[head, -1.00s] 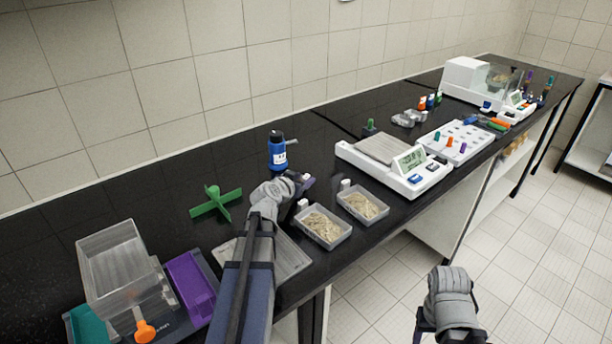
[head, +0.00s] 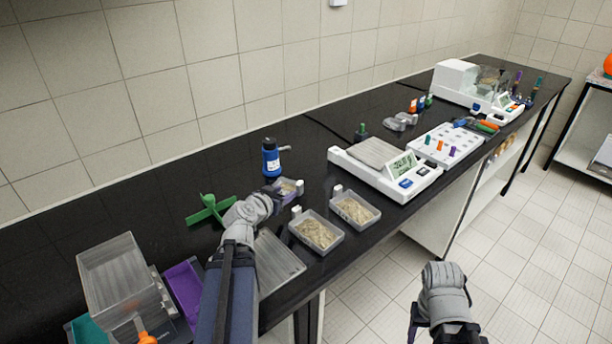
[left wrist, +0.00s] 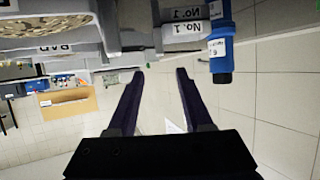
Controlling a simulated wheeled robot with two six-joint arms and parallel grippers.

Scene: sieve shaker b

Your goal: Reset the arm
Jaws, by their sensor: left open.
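My left gripper (head: 282,191) is over the black bench. In the left wrist view its two dark fingers (left wrist: 160,76) are apart with nothing between them. The left wrist view shows grey parts labelled "No. 1" (left wrist: 183,30) beyond the fingertips. My right gripper (head: 412,324) hangs low over the floor in front of the bench; its fingers are mostly hidden.
A blue bottle (head: 271,160) stands behind the left gripper. Two trays of grain (head: 317,232) (head: 354,209) lie at the bench's front edge. A green cross-shaped piece (head: 210,208), a clear box (head: 118,275) and a purple tray (head: 184,287) are left. A white balance (head: 385,170) stands right.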

